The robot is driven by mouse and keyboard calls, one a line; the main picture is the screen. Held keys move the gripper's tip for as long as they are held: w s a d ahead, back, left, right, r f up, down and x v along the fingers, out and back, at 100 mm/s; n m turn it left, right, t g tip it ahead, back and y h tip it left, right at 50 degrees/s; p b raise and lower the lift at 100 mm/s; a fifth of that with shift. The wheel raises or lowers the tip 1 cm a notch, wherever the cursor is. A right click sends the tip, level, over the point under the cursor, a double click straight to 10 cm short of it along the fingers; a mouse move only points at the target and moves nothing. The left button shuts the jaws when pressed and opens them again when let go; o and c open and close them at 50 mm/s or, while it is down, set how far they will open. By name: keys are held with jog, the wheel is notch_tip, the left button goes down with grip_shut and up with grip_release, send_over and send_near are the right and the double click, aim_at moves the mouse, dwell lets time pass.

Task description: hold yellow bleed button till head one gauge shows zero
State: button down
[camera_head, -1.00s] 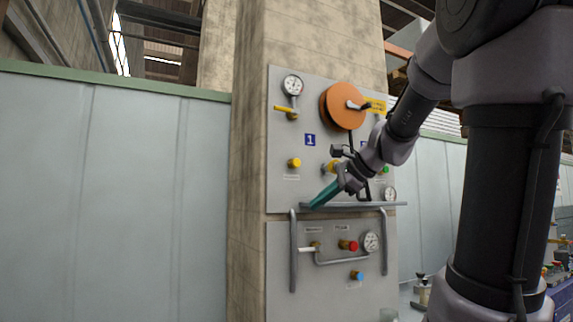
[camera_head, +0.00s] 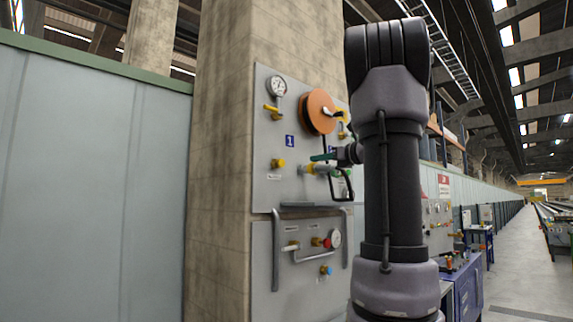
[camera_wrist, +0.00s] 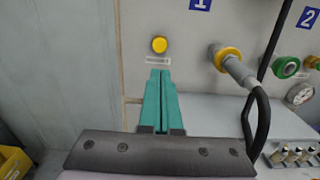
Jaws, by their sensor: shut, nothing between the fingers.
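The yellow bleed button (camera_head: 278,163) sticks out of the grey panel below the blue "1" plate. It also shows in the wrist view (camera_wrist: 159,44), just beyond my fingertips. The head one gauge (camera_head: 277,86) is a round white dial at the panel's upper left; its reading is too small to make out. My gripper (camera_wrist: 160,73) has teal fingers, shut together with nothing between them. In the head view, my gripper (camera_head: 313,158) is to the right of the button, at about its height. The fingers look apart from the button, though the exact gap is hard to judge.
A yellow-ringed coupling (camera_wrist: 227,57) with a black hose (camera_wrist: 260,115) is right of the button. An orange disc (camera_head: 319,111) and a yellow-handled valve (camera_head: 272,111) sit higher up. A ledge and grey rails (camera_head: 276,250) project below. A yellow bin (camera_wrist: 13,162) stands at lower left.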

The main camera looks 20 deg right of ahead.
aim_at(282, 164)
jog(key=shift+w+a, duration=0.1)
jog(key=x, duration=1.3)
jog(key=shift+w+a+f, duration=0.15)
jog(key=shift+w, duration=0.25)
